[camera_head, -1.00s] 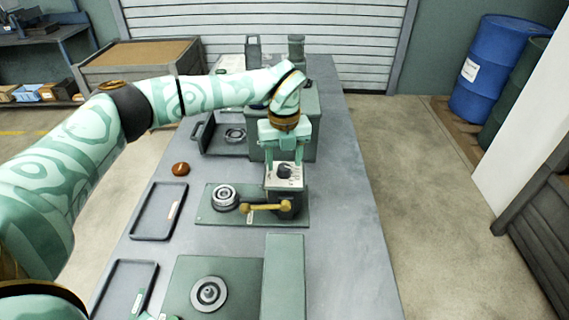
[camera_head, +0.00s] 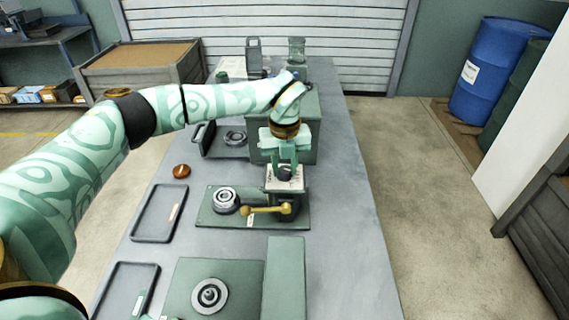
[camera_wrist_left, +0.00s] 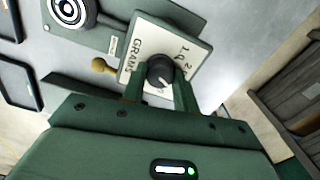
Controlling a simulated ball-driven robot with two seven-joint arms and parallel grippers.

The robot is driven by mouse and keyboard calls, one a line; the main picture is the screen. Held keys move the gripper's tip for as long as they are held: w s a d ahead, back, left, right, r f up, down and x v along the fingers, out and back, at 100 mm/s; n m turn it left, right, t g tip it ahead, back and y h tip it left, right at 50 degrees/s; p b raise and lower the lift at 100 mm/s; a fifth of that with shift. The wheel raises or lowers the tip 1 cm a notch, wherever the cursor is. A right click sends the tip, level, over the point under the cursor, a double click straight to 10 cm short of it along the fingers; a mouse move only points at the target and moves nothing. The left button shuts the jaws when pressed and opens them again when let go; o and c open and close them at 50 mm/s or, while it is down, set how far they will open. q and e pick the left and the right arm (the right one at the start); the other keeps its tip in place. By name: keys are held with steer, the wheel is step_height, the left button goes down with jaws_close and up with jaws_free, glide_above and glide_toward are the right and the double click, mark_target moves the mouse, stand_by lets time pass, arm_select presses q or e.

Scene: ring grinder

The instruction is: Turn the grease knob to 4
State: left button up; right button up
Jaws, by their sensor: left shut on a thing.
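The dark round knob (camera_head: 285,174) sits on a pale dial plate (camera_head: 271,185) on top of a small machine. In the left wrist view, the knob (camera_wrist_left: 160,71) shows a pale mark, and the dial plate (camera_wrist_left: 146,34) reads "GRAMS" with a 1 and a 2. The other numerals are hidden or unclear, so I cannot tell the setting. My left gripper (camera_head: 285,167) points down and is shut on the knob, one finger on each side. Its fingers also show in the left wrist view (camera_wrist_left: 160,86).
A brass-coloured lever (camera_head: 264,210) sticks out at the machine's front. A bearing ring (camera_head: 225,200) lies on the green base to its left. A large green box (camera_head: 310,140) stands just behind my left gripper. The table's right side is clear.

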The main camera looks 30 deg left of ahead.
mark_target(285, 169)
arm_select(q)
steer(key=m+p, duration=0.3)
steer(key=shift+r, duration=0.25)
steer(key=m+p, duration=0.2)
steer(key=m, duration=0.1)
steer(key=shift+f, duration=0.1)
steer(key=shift+w+m+p, duration=0.1)
steer(key=shift+m+p, duration=0.2)
steer(key=shift+m, duration=0.4)
steer(key=shift+f, duration=0.1)
steer(key=o, duration=1)
steer(key=shift+c, duration=0.2)
step_height(285, 169, up, 16)
steer(key=shift+p, duration=0.45)
